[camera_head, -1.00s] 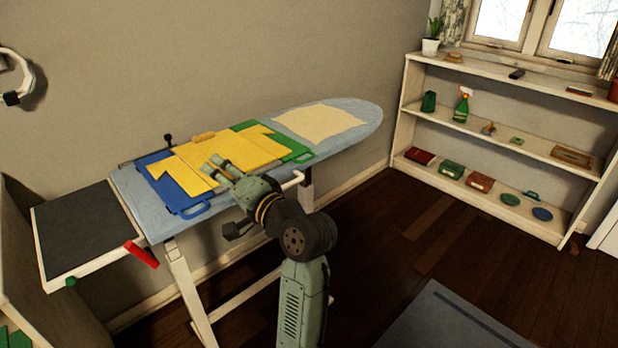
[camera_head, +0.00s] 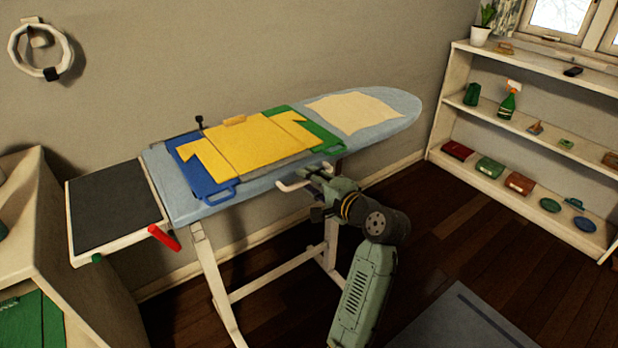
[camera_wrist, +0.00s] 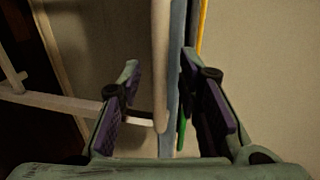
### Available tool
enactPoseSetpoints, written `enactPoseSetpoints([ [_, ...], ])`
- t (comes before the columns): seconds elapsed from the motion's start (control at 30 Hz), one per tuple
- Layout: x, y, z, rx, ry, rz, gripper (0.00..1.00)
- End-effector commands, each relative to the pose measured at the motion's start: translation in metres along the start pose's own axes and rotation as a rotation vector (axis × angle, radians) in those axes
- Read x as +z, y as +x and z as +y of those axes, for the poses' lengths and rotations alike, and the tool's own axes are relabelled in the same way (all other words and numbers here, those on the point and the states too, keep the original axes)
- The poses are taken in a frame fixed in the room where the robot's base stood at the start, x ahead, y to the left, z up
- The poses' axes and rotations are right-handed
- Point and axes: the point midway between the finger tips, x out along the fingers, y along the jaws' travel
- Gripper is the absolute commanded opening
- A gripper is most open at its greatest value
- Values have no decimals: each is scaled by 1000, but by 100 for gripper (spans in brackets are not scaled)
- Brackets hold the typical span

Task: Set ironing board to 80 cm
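The ironing board (camera_head: 255,182) has a light blue top on white legs and stands along the wall. A red lever (camera_head: 164,238) hangs at its left end, by the dark rest plate (camera_head: 112,208). A white handle bar (camera_head: 292,186) juts from the board's near edge. My gripper (camera_head: 312,178) is at the near edge beside this bar; its fingertips are partly hidden in the head view. In the wrist view my gripper (camera_wrist: 158,85) is open, with the white bar (camera_wrist: 160,60) and the board's blue edge (camera_wrist: 175,95) between its fingers. Contact cannot be told.
A yellow shirt (camera_head: 250,148) lies on a blue and green folding board (camera_head: 205,180) on top. A cream cloth (camera_head: 355,112) lies toward the tip. A shelf (camera_head: 470,118) stands right, a cabinet (camera_head: 30,215) left. A grey mat (camera_head: 450,325) lies on the floor.

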Motion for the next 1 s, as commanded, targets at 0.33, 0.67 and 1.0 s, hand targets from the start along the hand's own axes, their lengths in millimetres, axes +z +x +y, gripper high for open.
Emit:
enactPoseSetpoints([
  [0.33, 0, 12, 0, 0, 0, 1, 31],
  [0.67, 0, 11, 0, 0, -1, 1, 15],
  [1.0, 0, 11, 0, 0, -1, 1, 0],
])
